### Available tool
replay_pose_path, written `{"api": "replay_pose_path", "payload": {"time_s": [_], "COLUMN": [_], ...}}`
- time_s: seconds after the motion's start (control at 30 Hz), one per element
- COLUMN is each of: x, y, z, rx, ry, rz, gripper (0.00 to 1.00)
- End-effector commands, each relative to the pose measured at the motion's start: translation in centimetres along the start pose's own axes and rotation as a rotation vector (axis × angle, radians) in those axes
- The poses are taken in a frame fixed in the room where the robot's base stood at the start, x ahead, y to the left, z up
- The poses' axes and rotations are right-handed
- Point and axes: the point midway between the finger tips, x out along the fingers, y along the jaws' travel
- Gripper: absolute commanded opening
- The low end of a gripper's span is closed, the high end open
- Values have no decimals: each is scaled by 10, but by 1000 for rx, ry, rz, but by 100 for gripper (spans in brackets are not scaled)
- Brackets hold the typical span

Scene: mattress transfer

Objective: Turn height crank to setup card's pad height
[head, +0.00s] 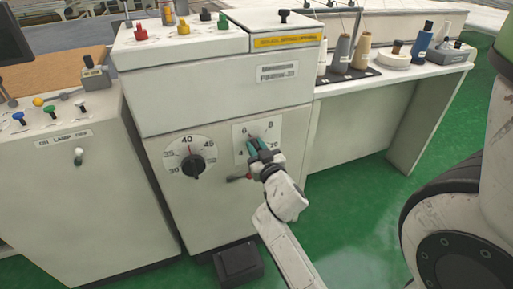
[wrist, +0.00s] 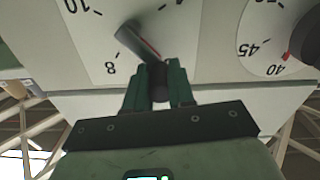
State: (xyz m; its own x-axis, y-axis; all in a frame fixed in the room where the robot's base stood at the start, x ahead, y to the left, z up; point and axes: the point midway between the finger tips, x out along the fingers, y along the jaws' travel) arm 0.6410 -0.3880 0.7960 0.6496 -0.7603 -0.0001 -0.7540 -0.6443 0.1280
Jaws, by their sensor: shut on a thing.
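The height crank is on a white dial plate (head: 239,131) on the machine's front, at the right of the lower panel. In the wrist view the crank (wrist: 132,42) is a dark grey-green arm with a red line beside it, over a scale where 10, 8 and a partly covered 4 show. My gripper (head: 257,147) is at this plate and covers much of it. In the wrist view my gripper's green fingers (wrist: 160,85) are shut on the dark knob at the crank's end. I cannot make out a setup card in either view.
A second dial with a black knob (head: 194,165) sits left of the crank, its scale reading about 30 to 45. A black pedal box (head: 238,264) stands on the green floor. A side table (head: 400,80) holds thread cones.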

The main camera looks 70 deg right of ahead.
Motion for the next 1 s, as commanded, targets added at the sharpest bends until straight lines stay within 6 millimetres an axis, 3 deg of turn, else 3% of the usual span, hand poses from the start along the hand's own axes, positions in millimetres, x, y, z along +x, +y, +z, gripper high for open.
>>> {"api": "replay_pose_path", "payload": {"time_s": [0.37,1.0], "x": [0,0], "y": [-10,-22], "z": [10,36], "rx": [-216,-824], "ry": [1,0], "rz": [-3,-3], "gripper": [0,0]}}
